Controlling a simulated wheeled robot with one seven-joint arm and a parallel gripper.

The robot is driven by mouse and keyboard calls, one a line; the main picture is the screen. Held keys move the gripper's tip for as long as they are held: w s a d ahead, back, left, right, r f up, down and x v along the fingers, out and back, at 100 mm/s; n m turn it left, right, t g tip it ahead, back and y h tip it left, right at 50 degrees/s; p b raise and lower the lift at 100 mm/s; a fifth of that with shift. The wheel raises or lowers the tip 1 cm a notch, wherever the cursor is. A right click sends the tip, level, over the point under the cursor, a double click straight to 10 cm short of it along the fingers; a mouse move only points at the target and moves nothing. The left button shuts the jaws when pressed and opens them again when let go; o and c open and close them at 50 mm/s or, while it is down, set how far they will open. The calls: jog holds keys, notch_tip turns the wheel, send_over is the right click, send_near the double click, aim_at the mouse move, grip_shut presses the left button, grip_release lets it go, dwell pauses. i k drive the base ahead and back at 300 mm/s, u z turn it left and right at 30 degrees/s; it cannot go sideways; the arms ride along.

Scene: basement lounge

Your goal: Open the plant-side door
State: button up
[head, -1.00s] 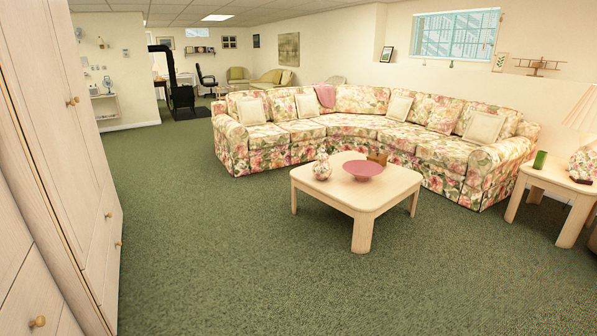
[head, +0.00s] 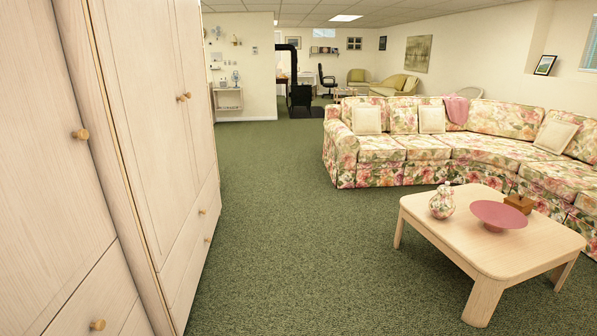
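A tall pale wood cabinet (head: 150,120) runs along the left side in the head view, with upper doors and drawers below. A near door (head: 60,110) has a round wooden knob (head: 80,134). Farther along, two small knobs (head: 184,97) sit close together where two doors meet. The doors in view look shut. I see no plant beside any door, so I cannot tell which one is the plant-side door. My gripper is not in view.
Green carpet (head: 270,230) lies open between the cabinet and the coffee table (head: 520,245), which holds a vase (head: 443,202) and a pink bowl (head: 499,214). A floral sofa (head: 400,150) stands behind it. A black stove (head: 300,95) is at the back.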

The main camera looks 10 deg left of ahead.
aim_at(133, 40)
jog(key=u, duration=0.55)
jog(key=i, duration=0.8)
jog(key=u, duration=0.9)
jog(key=i, duration=0.5)
jog(key=z, duration=0.6)
jog(key=i, duration=0.9)
jog(key=z, duration=0.25)
jog(key=i, duration=1.2)
jog(key=u, duration=0.65)
